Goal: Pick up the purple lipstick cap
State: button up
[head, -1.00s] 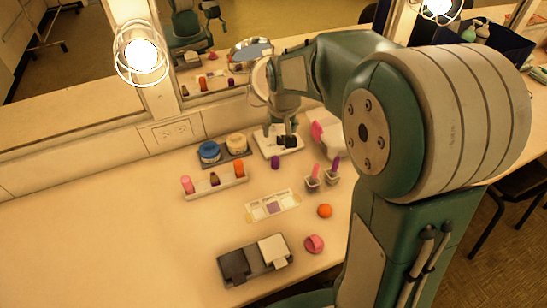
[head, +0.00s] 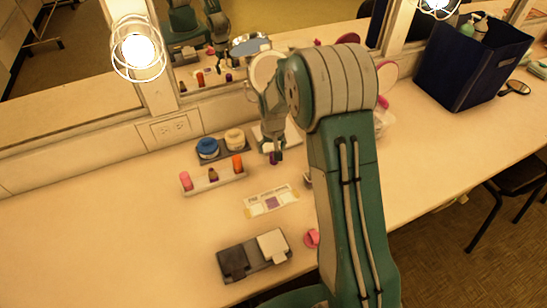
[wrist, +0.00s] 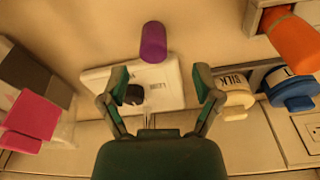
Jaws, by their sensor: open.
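The purple lipstick cap (wrist: 153,42) is a small plain cylinder in the upper middle of the wrist view. In the head view the cap (head: 273,159) shows small on the counter, at the lower end of my arm. My gripper (wrist: 160,74) is open and empty in the wrist view, one finger on each side. The cap appears just beyond the fingertips and lines up with the gap between them, untouched. In the head view my gripper (head: 278,150) is small and partly hidden, close to the cap.
A white tray (wrist: 165,98) lies behind the fingers. A cream jar (wrist: 235,93), a blue jar (wrist: 292,90) and an orange tube (wrist: 291,40) stand to the right in the wrist view. A palette strip (head: 256,207) lies in front; the counter's left side is clear.

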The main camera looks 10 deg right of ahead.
jog(key=f, duration=0.4)
jog(key=shift+d+f, duration=0.25)
jog(key=shift+d, duration=0.05)
jog(key=c, duration=0.8)
jog(key=shift+c, duration=0.2)
